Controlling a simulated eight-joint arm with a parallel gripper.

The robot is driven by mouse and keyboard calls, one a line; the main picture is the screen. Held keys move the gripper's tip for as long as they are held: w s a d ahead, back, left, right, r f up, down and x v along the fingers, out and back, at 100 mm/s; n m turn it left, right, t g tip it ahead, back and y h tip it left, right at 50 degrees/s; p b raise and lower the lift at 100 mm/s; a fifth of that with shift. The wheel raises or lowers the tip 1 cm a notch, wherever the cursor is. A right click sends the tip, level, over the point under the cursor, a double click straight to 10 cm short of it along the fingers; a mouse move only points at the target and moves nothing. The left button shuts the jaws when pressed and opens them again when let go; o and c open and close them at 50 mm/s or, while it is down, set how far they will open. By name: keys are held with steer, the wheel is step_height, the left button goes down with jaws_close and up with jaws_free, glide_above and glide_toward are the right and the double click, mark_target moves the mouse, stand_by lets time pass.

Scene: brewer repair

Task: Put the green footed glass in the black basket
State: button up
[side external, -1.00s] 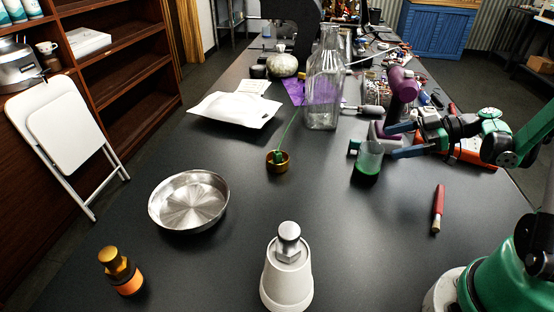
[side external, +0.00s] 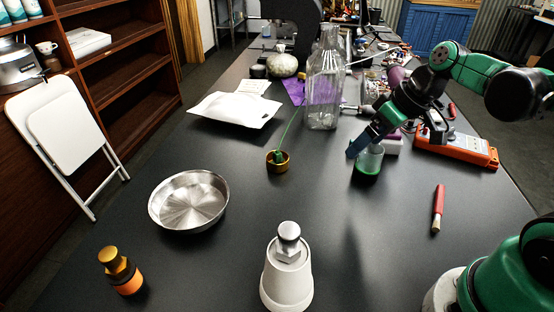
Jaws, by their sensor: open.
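The green footed glass (side external: 367,164), a clear cup with a dark green lower part, stands upright on the black table, right of centre. My gripper (side external: 360,144) is directly over and behind the glass, angled down to the left. A blue finger shows at the glass's upper left; the other finger is hard to make out. The gripper is open, and whether it touches the glass I cannot tell. I make out no black basket in this view.
A clear bottle (side external: 324,85) and a small gold pot (side external: 278,161) stand left of the glass. An orange device (side external: 456,148) and a red-handled brush (side external: 438,208) lie right.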

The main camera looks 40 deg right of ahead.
steer(key=a, duration=0.1)
steer(key=s+a+r+m+t+h, duration=0.1)
steer(key=a, duration=0.1)
steer(key=a+t+h, duration=0.1)
steer(key=shift+s+a+r, duration=0.15)
steer(key=shift+s+a, duration=0.05)
steer(key=shift+a, duration=0.05)
stand_by(1.0)
